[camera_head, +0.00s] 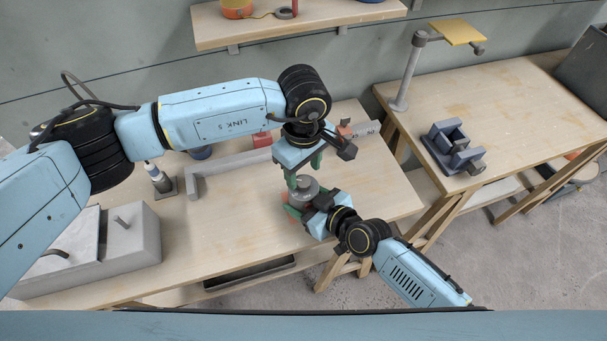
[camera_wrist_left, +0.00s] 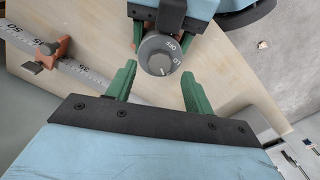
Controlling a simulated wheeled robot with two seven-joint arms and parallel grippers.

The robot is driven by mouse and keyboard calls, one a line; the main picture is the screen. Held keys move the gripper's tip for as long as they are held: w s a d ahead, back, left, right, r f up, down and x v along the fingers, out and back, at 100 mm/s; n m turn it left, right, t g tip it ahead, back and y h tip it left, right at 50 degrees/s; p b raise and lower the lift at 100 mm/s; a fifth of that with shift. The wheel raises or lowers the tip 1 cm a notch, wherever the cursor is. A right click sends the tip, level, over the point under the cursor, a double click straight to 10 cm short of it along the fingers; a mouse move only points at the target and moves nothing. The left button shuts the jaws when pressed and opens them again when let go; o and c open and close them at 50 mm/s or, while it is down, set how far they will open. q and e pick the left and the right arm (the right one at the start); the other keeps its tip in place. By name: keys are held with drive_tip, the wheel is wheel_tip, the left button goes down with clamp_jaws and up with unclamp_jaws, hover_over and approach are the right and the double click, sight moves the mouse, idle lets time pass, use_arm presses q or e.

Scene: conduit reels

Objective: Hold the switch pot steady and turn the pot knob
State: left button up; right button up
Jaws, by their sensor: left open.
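The switch pot (camera_head: 304,194) is a grey round body near the table's front right. My right gripper (camera_head: 299,207) comes in from the lower right. Its green fingers lie against both sides of the pot body, below the knob.
A long grey scale rail (camera_head: 230,165) with red sliders lies behind the pot. A grey block (camera_head: 130,240) and a small post on a plate (camera_head: 160,182) are at left. A second table (camera_head: 520,120) at right holds a dark clamp fixture (camera_head: 455,150). A shelf (camera_head: 300,22) hangs behind.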

sight(304, 183)
use_arm(q)
drive_tip(key=shift+f, duration=1.45)
drive_tip(key=shift+c, duration=0.2)
drive_tip(key=c, duration=0.9)
